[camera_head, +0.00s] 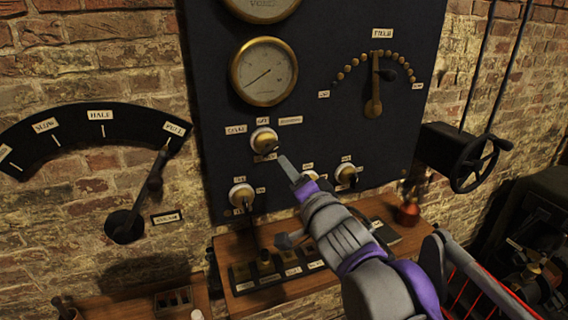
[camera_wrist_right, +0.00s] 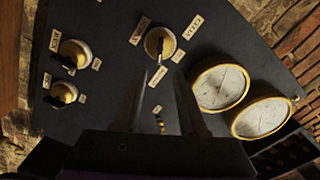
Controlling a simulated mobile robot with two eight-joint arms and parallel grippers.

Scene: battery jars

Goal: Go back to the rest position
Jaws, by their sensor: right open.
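My right gripper (camera_head: 285,162) reaches up from the lower right in the head view, in front of the dark panel (camera_head: 215,100). Its tips are just below and right of the upper brass rotary switch (camera_head: 263,139). In the right wrist view, the two fingers of my right gripper (camera_wrist_right: 163,74) stand apart with nothing between them. The upper switch (camera_wrist_right: 160,43) is beyond the fingertips there; whether they touch it I cannot tell. My left gripper is not in view.
Lower switches (camera_head: 242,196) and (camera_head: 346,174) sit on the panel near my arm. A wooden shelf (camera_head: 225,250) with labelled keys is below. A large lever (camera_head: 150,190) is at left, a handwheel (camera_head: 472,165) at right. A round gauge (camera_head: 264,71) is above.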

